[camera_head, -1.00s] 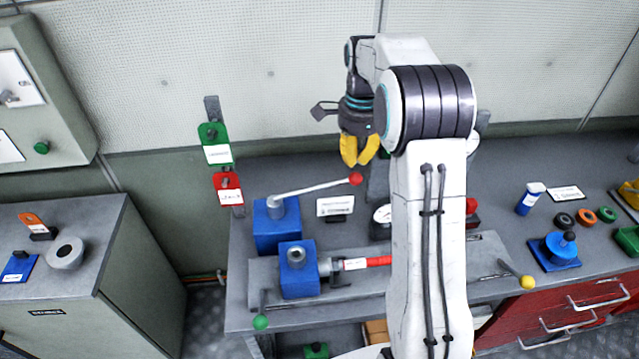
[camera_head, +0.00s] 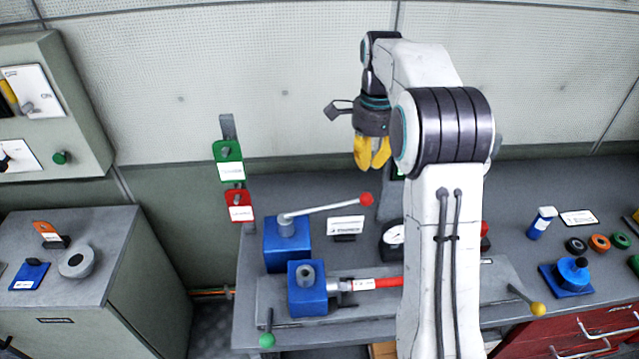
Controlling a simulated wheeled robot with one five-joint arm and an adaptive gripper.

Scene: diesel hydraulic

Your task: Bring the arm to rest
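My white arm rises in front of the workbench and bends over at the top. My gripper (camera_head: 372,154) hangs at the arm's end, its yellow fingertips pointing down, above the back part of the bench. The fingertips look close together, with no object seen between them, but from this angle I cannot tell whether they meet. The arm hides part of the bench behind it.
On the workbench (camera_head: 340,331) stand blue blocks (camera_head: 307,291), a red-knobbed lever (camera_head: 325,208), a gauge (camera_head: 393,238) and a red-sleeved rod (camera_head: 380,283). Green (camera_head: 229,160) and red (camera_head: 239,206) tags hang left. A grey cabinet (camera_head: 140,285) stands further left. Air around the gripper looks clear.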

